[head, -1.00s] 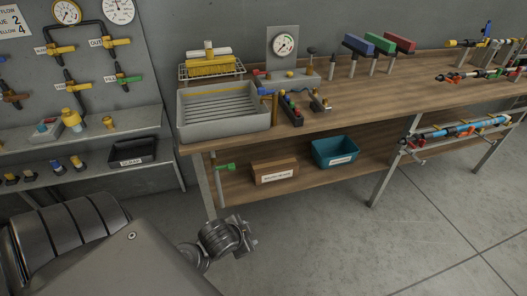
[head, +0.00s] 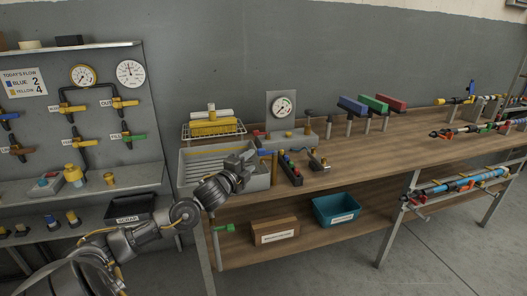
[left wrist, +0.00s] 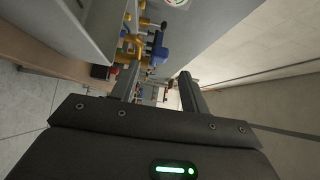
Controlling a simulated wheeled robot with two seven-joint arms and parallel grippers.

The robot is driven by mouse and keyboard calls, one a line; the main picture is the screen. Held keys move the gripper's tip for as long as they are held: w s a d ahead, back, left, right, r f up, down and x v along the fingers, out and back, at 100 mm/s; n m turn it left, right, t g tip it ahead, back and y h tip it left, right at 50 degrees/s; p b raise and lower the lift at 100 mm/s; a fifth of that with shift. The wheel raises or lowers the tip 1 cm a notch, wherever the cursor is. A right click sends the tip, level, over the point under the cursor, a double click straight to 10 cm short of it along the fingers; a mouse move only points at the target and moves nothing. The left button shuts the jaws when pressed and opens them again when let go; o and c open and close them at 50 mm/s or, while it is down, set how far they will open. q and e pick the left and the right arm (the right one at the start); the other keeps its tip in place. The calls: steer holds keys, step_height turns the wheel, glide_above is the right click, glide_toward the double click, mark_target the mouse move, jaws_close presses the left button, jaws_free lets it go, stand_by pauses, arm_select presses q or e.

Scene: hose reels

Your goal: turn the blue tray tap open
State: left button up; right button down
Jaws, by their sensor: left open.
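The blue tray tap (head: 265,152), a blue handle on a yellow body, is at the right end of the grey tray (head: 187,170). My left gripper (head: 249,157) is over the tray's right end, just left of the tap, and partly covers the tray and tap. In the left wrist view, the blue handle (left wrist: 159,48) and its yellow body are beyond the fingertips. The left gripper's fingers (left wrist: 158,78) are apart with nothing between them. I cannot tell whether a finger touches the tap. My right gripper is not in view.
A wire rack with a yellow block (head: 212,127) stands behind the tray. A gauge panel (head: 281,107) is behind the tap. A dark strip with coloured knobs (head: 290,167) lies right of it. A teal bin (head: 336,208) and brown box (head: 274,232) sit on the lower shelf.

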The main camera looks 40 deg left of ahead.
mark_target(264, 151)
arm_select(q)
steer(key=w, duration=0.2)
steer(key=w+a+p, duration=0.1)
steer(key=w, duration=0.5)
steer(key=shift+w+a, duration=0.25)
steer(key=shift+w+a+p, duration=0.1)
steer(key=shift+w+p, duration=0.25)
steer(key=shift+w, duration=0.4)
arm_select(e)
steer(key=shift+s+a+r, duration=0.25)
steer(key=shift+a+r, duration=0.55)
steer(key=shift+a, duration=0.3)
arm_select(q)
steer(key=shift+c, duration=0.2)
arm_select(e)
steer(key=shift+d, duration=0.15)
arm_select(q)
steer(key=c, duration=0.9)
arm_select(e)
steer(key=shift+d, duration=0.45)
